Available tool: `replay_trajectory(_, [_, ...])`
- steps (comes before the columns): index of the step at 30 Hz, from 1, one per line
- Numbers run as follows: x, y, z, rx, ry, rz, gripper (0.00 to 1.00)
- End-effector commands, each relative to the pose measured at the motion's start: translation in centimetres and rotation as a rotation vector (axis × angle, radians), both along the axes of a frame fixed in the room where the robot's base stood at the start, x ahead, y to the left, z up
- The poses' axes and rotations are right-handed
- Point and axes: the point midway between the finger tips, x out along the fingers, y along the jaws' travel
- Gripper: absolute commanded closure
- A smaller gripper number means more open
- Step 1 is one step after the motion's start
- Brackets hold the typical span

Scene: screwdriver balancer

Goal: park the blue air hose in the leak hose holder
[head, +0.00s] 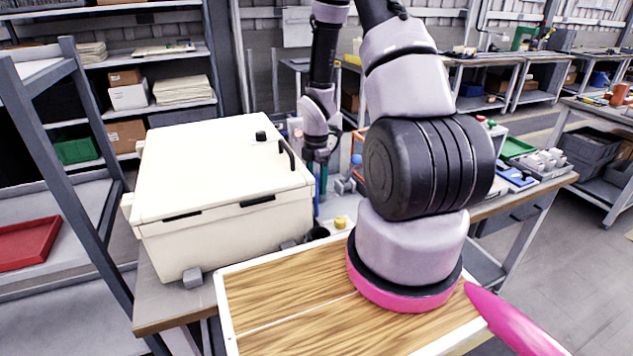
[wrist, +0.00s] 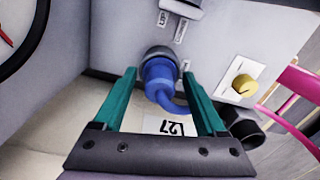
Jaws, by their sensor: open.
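In the wrist view the blue air hose (wrist: 160,80) has its blue end at a round grey port on a pale panel. Its thinner part bends down to the right, behind my right finger. My gripper (wrist: 159,75) is open, with one teal finger on each side of the blue end; I cannot tell whether either touches it. A black, open-mouthed round holder (wrist: 243,127) sits right of my right finger; I cannot tell for certain that it is the leak hose holder. In the head view my gripper (head: 320,178) points down beside the white box, largely hidden.
A yellow knob (wrist: 243,84) on a white plate is close to the right finger. A label marked L27 (wrist: 172,126) lies between the fingers. A large white box (head: 220,190) stands left of my arm.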

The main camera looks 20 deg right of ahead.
Motion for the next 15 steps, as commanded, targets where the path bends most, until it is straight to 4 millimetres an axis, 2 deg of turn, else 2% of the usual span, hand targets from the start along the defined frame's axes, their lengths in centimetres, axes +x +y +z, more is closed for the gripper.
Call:
replay_trajectory(5, [0.1, -0.1, 2.2, 0.000, -0.005, -0.001, 0.26])
replay_trajectory(15, [0.1, -0.1, 8.7, -0.001, -0.004, -0.001, 0.26])
